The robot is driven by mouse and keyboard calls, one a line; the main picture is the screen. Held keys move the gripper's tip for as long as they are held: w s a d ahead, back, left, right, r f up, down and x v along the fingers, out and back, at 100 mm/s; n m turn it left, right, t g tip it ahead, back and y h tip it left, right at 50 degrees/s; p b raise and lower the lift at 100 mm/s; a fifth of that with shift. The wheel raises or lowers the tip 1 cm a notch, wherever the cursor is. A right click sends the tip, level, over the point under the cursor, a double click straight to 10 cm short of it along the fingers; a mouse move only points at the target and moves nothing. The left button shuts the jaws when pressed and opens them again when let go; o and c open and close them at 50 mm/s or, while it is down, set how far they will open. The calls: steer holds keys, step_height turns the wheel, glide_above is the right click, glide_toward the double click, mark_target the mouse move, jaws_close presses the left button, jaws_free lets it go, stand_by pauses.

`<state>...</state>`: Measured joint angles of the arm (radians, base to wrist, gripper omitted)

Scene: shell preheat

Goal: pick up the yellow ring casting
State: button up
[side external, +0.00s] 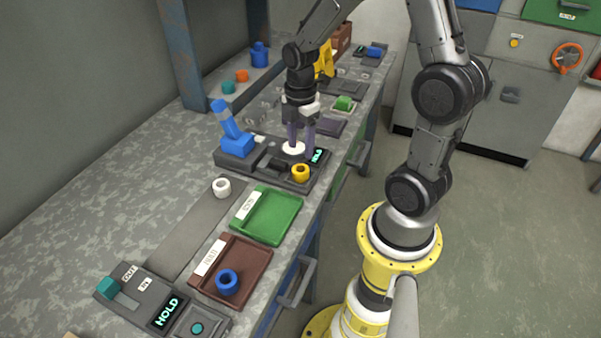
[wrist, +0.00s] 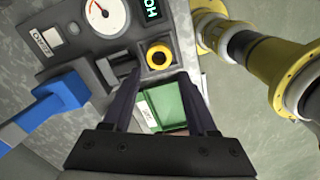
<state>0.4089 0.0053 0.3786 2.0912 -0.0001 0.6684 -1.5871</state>
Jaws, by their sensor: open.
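The yellow ring casting (side external: 300,173) sits at the near right corner of a dark grey fixture (side external: 232,164). In the wrist view the ring (wrist: 158,63) lies with its dark hole facing up in a square seat, just beyond my fingertips. My gripper (side external: 301,150) points down over the fixture, near its white dial, with its fingers apart and nothing between them. In the wrist view my gripper (wrist: 160,78) has its two dark fingers on either side of the view below the ring. The ring is not between the fingers. I cannot tell the exact height.
A blue lever clamp (side external: 237,143) rises from the fixture's left side. The white dial (wrist: 105,24) and a lit display (side external: 317,156) are beside the ring. A green tray (side external: 266,218), a brown tray (side external: 252,254) holding a blue ring (side external: 228,282), and a white ring (side external: 222,187) are nearer.

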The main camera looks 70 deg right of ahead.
mark_target(300, 166)
steer(key=shift+f, duration=4)
jaws_close()
